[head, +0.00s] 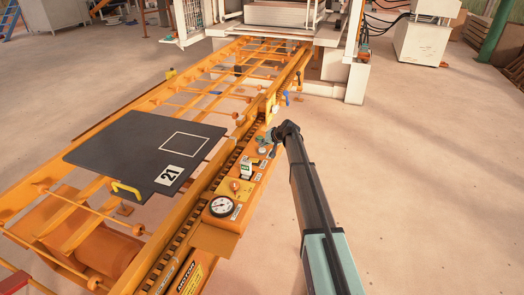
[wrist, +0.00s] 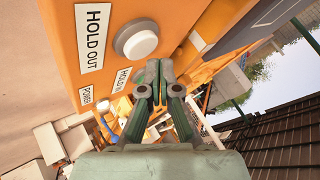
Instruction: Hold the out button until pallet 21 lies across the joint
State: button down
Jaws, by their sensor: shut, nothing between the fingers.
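Pallet 21 (head: 125,140), a dark flat plate with a white outlined square and a "21" label, lies on the orange roller conveyor (head: 195,100) at left. I cannot make out the joint for certain. My gripper (head: 270,139) is by the control panel (head: 233,190) on the conveyor's right side. In the wrist view my gripper (wrist: 153,68) is shut and empty. Its tips show just below and right of the round white button (wrist: 137,40) beside the "HOLD OUT" label (wrist: 93,38). I cannot tell whether they touch it. The fingers hide the area beside the "HOLD IN" label (wrist: 121,82).
A gauge (head: 221,206) and an orange knob (head: 235,186) sit on the panel's near part. The white press machine (head: 285,20) stands at the conveyor's far end. A yellow handle (head: 126,190) sits at the pallet's near edge. Open floor lies right of my arm.

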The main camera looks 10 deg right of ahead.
aim_at(263, 150)
dwell(0.7)
jog(key=shift+f+b, duration=0.4)
jog(key=shift+f, duration=0.05)
jog(key=shift+f+b, duration=0.35)
jog(key=shift+f, duration=0.2)
dwell(0.6)
jog(key=shift+r, duration=0.1)
dwell(3.5)
jog(key=shift+r, duration=0.9)
jog(key=shift+r+p, duration=0.15)
jog(key=shift+p, duration=0.15)
jog(key=shift+r+p, duration=0.65)
jog(key=shift+r, duration=1.7)
